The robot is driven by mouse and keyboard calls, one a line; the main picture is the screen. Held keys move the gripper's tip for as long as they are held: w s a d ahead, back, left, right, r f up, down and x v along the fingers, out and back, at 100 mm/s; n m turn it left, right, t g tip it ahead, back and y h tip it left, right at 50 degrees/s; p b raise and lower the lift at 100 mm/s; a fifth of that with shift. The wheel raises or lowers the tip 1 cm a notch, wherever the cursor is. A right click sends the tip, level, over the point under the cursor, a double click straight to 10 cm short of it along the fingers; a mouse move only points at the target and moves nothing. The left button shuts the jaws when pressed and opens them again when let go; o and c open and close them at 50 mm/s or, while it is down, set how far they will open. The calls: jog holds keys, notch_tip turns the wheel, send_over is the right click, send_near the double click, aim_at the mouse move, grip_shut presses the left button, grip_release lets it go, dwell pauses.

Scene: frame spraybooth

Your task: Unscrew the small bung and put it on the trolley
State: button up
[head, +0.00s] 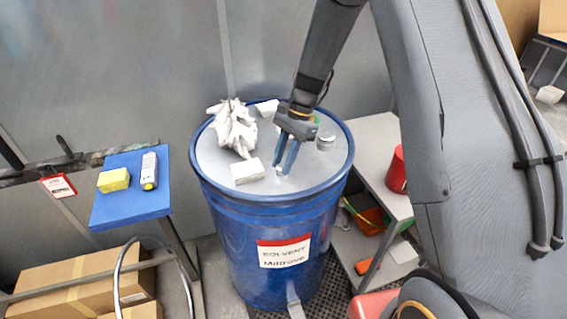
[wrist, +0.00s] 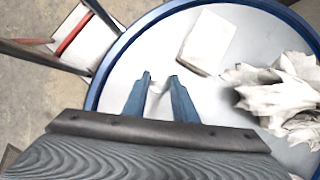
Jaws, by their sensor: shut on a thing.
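A blue drum (head: 262,225) with a grey lid and a solvent label stands in the middle of the head view. My gripper (head: 284,170) points down at the front right of the lid, its blue fingers shut on a small pale piece, which I take for the small bung (head: 279,171). The fingers hide most of it, and I cannot tell whether it is still seated in the lid. In the wrist view my gripper (wrist: 159,82) is over the lid. A grey two-level table (head: 372,160), perhaps the trolley, stands right of the drum.
A crumpled white rag (head: 232,130) and a white block (head: 248,171) lie on the lid near the fingers. A metal cap (head: 325,142) stands behind right. A blue-topped stand (head: 125,205) holds a yellow sponge (head: 113,180) and a bottle (head: 149,170). A red cup (head: 397,170) is on the grey table.

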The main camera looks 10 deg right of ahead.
jog(key=n, duration=0.2)
jog(key=n+g+h+b, duration=0.1)
jog(key=n, duration=0.1)
jog(key=shift+w+a, duration=0.15)
jog(key=shift+a, duration=0.05)
jog(key=shift+n, duration=0.4)
jog(key=shift+g, duration=0.3)
jog(key=o, duration=0.7)
